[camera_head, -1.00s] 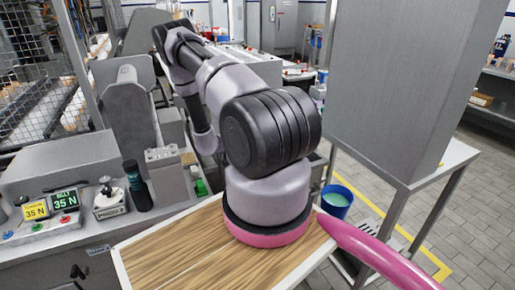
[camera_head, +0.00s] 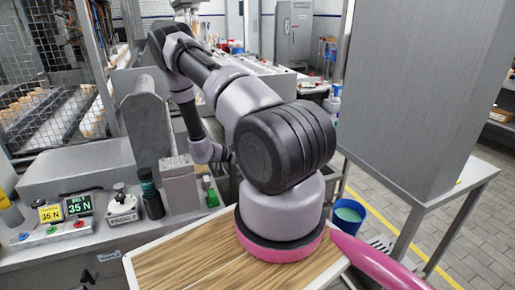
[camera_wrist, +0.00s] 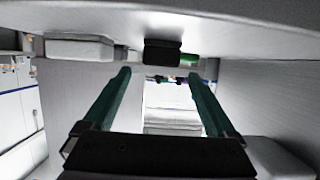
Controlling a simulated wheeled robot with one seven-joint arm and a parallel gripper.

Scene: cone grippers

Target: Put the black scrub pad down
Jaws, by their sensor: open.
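My gripper (camera_wrist: 160,75) shows in the wrist view, with its two green fingers wide apart and nothing clasped between them. A small black block (camera_wrist: 162,52), which looks like the black scrub pad, is against the pale surface at the top of that view. It appears beyond the fingertips, in line with the gap between them, and apart from both fingers. In the head view my arm hides the gripper, and I cannot make out the pad there.
A green item (camera_wrist: 189,59) is close beside the black block, and a grey block (camera_wrist: 80,50) is to its left. In the head view, a dark bottle (camera_head: 150,195) and control boxes stand on the grey counter. A wooden board (camera_head: 190,262) and a blue bucket (camera_head: 348,215) are nearer.

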